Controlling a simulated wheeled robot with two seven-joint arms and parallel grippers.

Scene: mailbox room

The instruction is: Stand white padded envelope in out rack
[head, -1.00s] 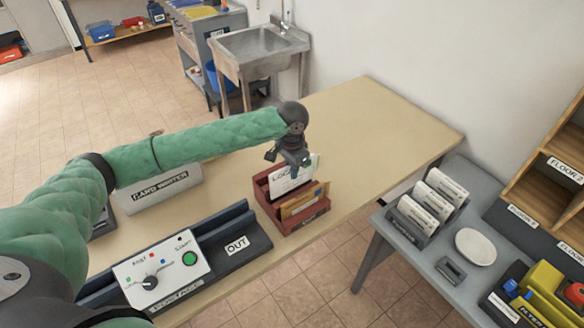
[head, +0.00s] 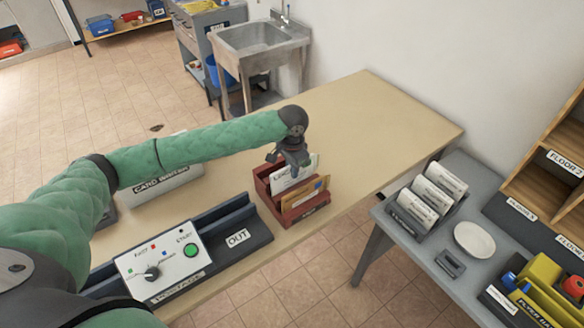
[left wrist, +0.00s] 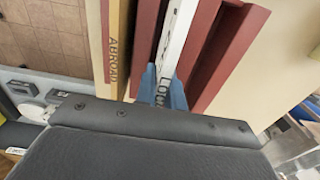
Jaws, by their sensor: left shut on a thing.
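The white padded envelope (head: 303,168) stands upright in the rear slot of the red rack (head: 303,212), its upper part above the walls. My left gripper (head: 288,164) is above the rack, shut on the envelope's upper edge. In the left wrist view the blue fingertips (left wrist: 163,88) pinch the white envelope (left wrist: 178,35), with lettering starting "LOC" beside them. Red rack walls (left wrist: 228,50) run on both sides of it. Whether its lower edge touches the rack's floor is hidden. My right gripper is out of view.
A tan envelope (head: 305,198) stands in the rack's front slot; lettering "ABROAD" (left wrist: 115,60) shows there. The postage machine (head: 165,262) with a dark tray marked OUT (head: 238,238) is at left. The table's back right (head: 385,125) is bare. A grey side table (head: 425,262) stands right.

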